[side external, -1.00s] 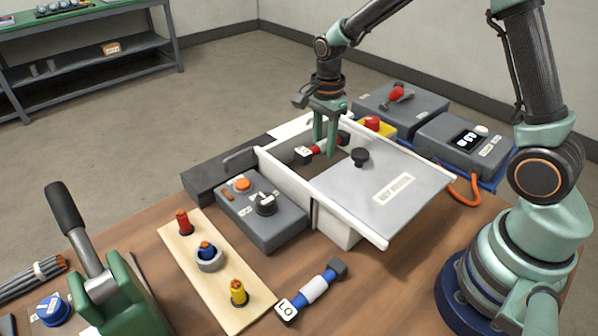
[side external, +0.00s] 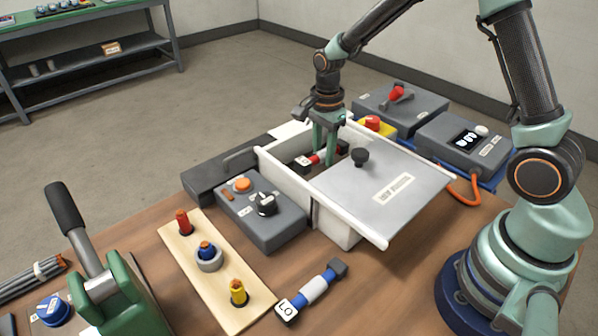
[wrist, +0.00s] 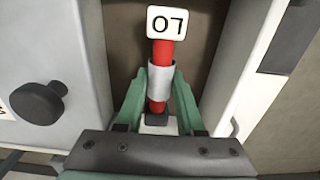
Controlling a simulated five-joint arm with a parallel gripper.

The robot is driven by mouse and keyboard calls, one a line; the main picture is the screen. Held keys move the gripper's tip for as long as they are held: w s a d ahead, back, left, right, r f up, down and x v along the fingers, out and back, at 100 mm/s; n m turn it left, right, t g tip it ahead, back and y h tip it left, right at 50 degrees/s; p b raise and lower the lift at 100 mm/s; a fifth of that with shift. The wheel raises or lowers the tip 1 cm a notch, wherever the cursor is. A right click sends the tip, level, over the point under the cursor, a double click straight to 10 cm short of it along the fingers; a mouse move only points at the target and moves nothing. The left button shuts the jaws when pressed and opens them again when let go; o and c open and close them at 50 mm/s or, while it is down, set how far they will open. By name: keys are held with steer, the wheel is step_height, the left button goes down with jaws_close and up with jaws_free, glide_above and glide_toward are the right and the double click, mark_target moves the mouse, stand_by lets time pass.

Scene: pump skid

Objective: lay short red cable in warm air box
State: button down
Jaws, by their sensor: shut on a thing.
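My gripper (wrist: 161,85) is shut on the cable around the sleeve in the wrist view. In the side view my gripper (side external: 327,160) reaches down into the open part of the warm air box (side external: 350,236), and the cable (side external: 312,160) shows red between the fingers. The box has white walls and a grey lid (side external: 415,190) with a black knob, which covers its right part. I cannot tell whether the cable touches the box floor.
A blue cable (side external: 314,290) with an "LO" tag lies on the table in front. A wooden board with coloured pegs (side external: 222,278) and a grey switch box (side external: 262,222) stand left of the box. Grey units (side external: 465,143) stand behind it.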

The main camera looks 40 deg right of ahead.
steer(key=shift+f, duration=1.5)
steer(key=shift+c, duration=2.2)
jaws_free()
steer(key=shift+r, duration=0.1)
step_height(320, 180, up, 11)
steer(key=shift+r, duration=0.45)
